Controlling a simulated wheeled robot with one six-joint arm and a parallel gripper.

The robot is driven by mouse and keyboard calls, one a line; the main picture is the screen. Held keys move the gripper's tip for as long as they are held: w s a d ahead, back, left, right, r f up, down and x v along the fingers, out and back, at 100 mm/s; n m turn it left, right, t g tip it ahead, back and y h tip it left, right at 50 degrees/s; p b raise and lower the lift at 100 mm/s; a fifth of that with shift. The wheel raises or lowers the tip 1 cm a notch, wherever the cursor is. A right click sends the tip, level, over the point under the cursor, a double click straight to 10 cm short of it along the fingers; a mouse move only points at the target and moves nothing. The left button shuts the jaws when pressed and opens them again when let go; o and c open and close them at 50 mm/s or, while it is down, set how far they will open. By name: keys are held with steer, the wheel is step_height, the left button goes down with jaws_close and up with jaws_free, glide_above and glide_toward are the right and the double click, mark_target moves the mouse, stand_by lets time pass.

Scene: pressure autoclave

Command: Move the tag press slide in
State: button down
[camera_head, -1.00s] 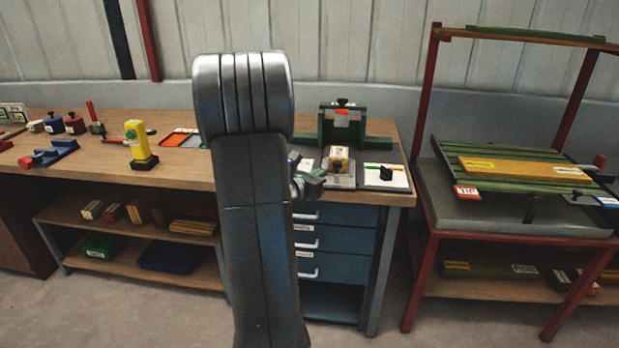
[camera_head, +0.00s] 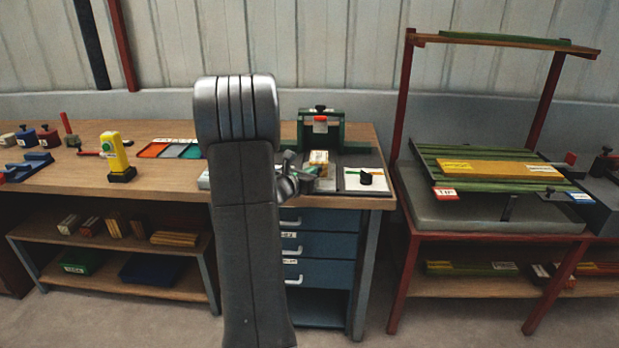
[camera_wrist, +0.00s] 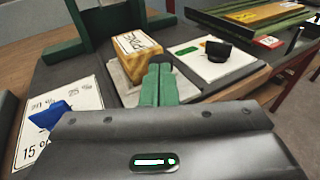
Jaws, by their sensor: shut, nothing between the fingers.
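The tag press has a green upright frame (camera_head: 320,130) at the back of the bench's right end; its foot also shows in the wrist view (camera_wrist: 110,25). A yellow-brown block with a white lettered label (camera_wrist: 135,55) sits on a pale slide plate (camera_wrist: 122,92) in front of the frame. My gripper (camera_wrist: 160,62) has green fingers, shut and empty. The fingertips are at the near right side of the block, over or against the plate; I cannot tell whether they touch. In the head view my gripper (camera_head: 312,172) is partly hidden by my arm.
A white card with a black knob (camera_wrist: 212,55) lies right of the slide. A white card with a blue knob (camera_wrist: 52,115) lies left of it. A red-framed rack (camera_head: 405,180) stands right of the bench. A yellow tool (camera_head: 115,152) stands on the bench's left part.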

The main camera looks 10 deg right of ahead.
mark_target(312, 162)
steer(key=w+d, duration=0.1)
steer(key=w, duration=0.5)
steer(key=w+d+b, duration=0.1)
steer(key=w, duration=0.2)
steer(key=shift+d, duration=0.35)
steer(key=shift+w+r, duration=0.1)
steer(key=shift+r, duration=0.05)
steer(key=shift+r, duration=0.1)
